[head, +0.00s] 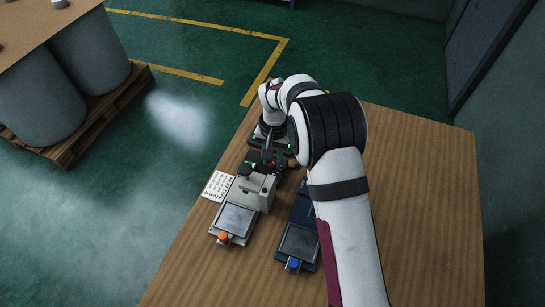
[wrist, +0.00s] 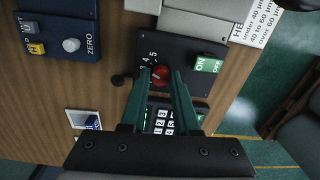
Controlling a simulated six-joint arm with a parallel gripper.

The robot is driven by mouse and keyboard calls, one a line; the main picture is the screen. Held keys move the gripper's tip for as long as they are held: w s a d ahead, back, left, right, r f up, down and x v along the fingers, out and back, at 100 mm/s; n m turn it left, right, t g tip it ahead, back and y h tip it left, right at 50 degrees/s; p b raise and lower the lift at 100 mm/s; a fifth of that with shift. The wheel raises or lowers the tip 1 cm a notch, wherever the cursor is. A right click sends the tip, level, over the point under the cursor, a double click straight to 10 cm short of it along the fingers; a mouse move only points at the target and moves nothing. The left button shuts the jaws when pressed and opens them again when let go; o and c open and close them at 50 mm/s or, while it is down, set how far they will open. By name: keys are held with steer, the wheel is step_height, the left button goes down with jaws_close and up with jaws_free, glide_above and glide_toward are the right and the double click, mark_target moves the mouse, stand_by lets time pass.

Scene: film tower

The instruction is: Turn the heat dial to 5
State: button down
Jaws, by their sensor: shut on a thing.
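The red heat dial (wrist: 160,76) sits on a black panel (wrist: 176,50) in the wrist view. Printed numbers, among them 4 and 5, run along the dial's upper left side. My gripper (wrist: 163,78) has its two green fingers on either side of the dial, shut on it. The fingers cover part of the dial and its scale, and I cannot tell which number it points at. A green and white ON/OFF switch (wrist: 207,65) is on the same panel to the right. In the head view my gripper (head: 267,160) is small, and the dial cannot be made out.
A grey device (head: 236,219) with an orange knob and a dark blue device (head: 299,240) stand close by on the wooden table (head: 410,200). A printed card (head: 219,186) lies at the table's left edge. A keypad (wrist: 160,122) shows between my fingers. The table's right side is clear.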

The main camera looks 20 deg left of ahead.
mark_target(273, 163)
steer(key=m, duration=0.3)
steer(key=shift+m, duration=2.2)
steer(key=c, duration=0.7)
jaws_free()
steer(key=shift+o, duration=0.2)
step_height(273, 163, up, 16)
steer(key=shift+s+d, duration=0.15)
